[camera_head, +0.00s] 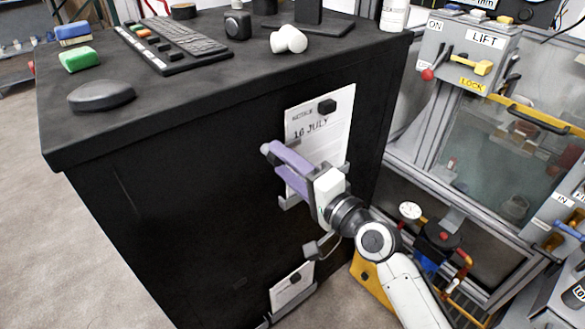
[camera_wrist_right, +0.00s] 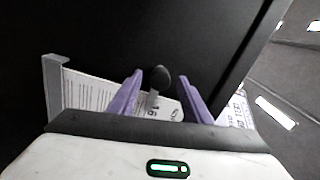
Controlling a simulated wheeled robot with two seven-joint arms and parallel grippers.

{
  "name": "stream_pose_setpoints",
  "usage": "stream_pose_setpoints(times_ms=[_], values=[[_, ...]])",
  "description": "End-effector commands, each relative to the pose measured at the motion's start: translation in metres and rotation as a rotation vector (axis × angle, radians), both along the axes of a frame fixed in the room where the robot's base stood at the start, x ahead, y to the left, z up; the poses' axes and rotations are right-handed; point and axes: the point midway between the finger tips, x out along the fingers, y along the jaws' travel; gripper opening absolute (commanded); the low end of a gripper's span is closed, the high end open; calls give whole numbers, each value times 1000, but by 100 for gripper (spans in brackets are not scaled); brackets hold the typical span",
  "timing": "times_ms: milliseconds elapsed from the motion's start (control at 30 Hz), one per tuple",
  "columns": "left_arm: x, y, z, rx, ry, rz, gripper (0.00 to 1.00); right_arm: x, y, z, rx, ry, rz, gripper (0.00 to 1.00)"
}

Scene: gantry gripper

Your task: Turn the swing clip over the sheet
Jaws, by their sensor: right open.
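A white notice sheet (camera_head: 309,117) marked 16 JULY is on the black cabinet's front face. A black knob (camera_head: 327,106), seemingly the swing clip, is at its upper part. In the right wrist view the black knob (camera_wrist_right: 158,77), with a short grey piece below it, appears between my purple fingers; I cannot tell the depth between them. My right gripper (camera_head: 277,161) is open in front of the sheet's lower part and hides some of it. The sheet (camera_wrist_right: 92,92) also shows in the wrist view. My left gripper is not in view.
The black cabinet (camera_head: 120,210) carries a keyboard (camera_head: 173,43), a mouse (camera_head: 101,95) and other small items on top. A lower sheet (camera_head: 291,284) sits in a grey holder. A control box marked LIFT (camera_head: 463,50) and a glazed metal enclosure stand at the right.

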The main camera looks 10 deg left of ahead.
Motion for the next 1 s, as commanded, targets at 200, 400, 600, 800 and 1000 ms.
stream_pose_setpoints(times_ms=[200, 400, 600, 800, 1000], values=[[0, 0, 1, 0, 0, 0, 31, -21, -26, -2, -2, 0, -1, 45], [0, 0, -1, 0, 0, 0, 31, -47, -56, -2, -2, 2, -2, 45], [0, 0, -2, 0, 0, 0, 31, -62, -74, -1, -1, 2, 0, 45], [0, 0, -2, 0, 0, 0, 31, -65, -77, 0, 1, 2, 0, 45], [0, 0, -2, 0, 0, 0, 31, -65, -77, 0, 1, 1, 0, 45]])
